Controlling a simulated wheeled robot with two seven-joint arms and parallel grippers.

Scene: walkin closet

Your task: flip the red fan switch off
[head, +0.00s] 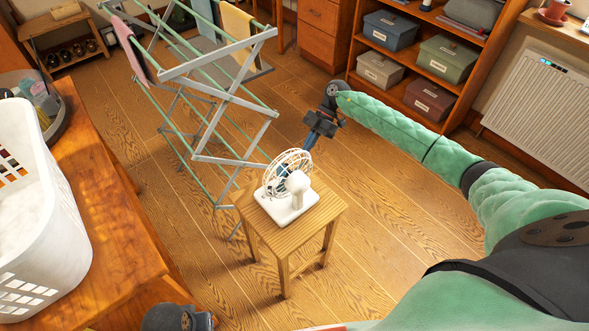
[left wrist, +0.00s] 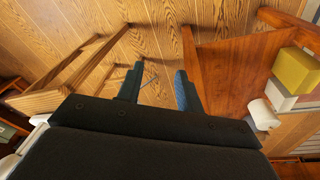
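A white desk fan (head: 292,188) stands upright on a small wooden stool (head: 318,214). Its round motor housing faces me and its cage is on the far side. The red switch does not show in either view. My right gripper (head: 306,146) reaches down just behind the fan's cage. Its fingers are partly hidden by the fan, so I cannot tell whether it touches the fan or is open or shut. My left gripper (left wrist: 158,80) shows in the left wrist view, open and empty, with its fingers apart above the wooden floor.
A folding drying rack (head: 215,100) with cloths stands left of and behind the stool. A white laundry basket (head: 45,225) sits on a wooden surface (head: 125,270) at left. Shelves with boxes (head: 447,57) and a radiator (head: 540,98) line the back right. Floor right of the stool is clear.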

